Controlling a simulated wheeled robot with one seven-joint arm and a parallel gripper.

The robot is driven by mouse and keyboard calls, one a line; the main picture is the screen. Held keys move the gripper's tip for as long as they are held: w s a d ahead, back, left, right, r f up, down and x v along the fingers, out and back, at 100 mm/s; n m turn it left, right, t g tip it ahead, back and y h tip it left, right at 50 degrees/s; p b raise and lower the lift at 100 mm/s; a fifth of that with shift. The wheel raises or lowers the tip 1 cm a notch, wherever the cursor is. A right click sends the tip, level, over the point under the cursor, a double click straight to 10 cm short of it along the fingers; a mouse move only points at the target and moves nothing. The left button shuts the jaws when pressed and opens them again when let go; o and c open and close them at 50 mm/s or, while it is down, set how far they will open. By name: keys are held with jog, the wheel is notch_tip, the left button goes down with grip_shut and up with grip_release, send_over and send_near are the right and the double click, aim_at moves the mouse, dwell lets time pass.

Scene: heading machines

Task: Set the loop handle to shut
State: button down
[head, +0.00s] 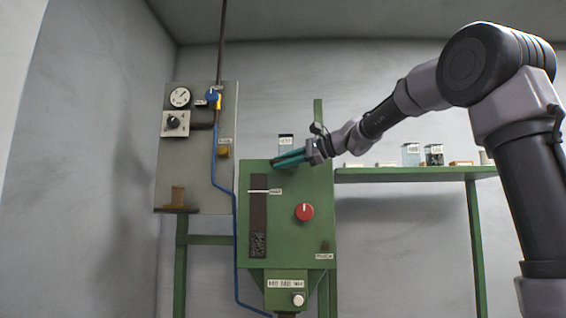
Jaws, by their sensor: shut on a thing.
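My gripper (289,158) has teal fingers and reaches in from the right. It is at the top of the green machine (301,240), with its fingers pointing left. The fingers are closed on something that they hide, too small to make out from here. I cannot pick out the loop handle clearly on its own; I cannot tell whether it is the thing between the fingers. The green front has a dark upright slot (259,217) with a white line and a small label near its top. A red round knob (304,212) is on the front.
A grey panel (195,150) at the left carries a gauge (180,97), a black knob and a blue-and-yellow valve (214,98). A blue hose (213,150) runs down from it. A green shelf (405,175) with jars stands right, below my arm. A label jar (286,140) stands behind the fingers.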

jog(key=w, duration=0.5)
jog(key=shift+w+f, duration=0.3)
jog(key=shift+w, duration=0.2)
jog(key=c, duration=0.8)
grip_release()
jog(key=shift+w+a, duration=0.1)
jog(key=shift+w, duration=0.05)
jog(key=shift+c, duration=0.2)
jog(key=shift+r, duration=0.1)
jog(key=shift+d+r, duration=0.15)
jog(key=shift+d, duration=0.25)
jog(key=v, duration=1)
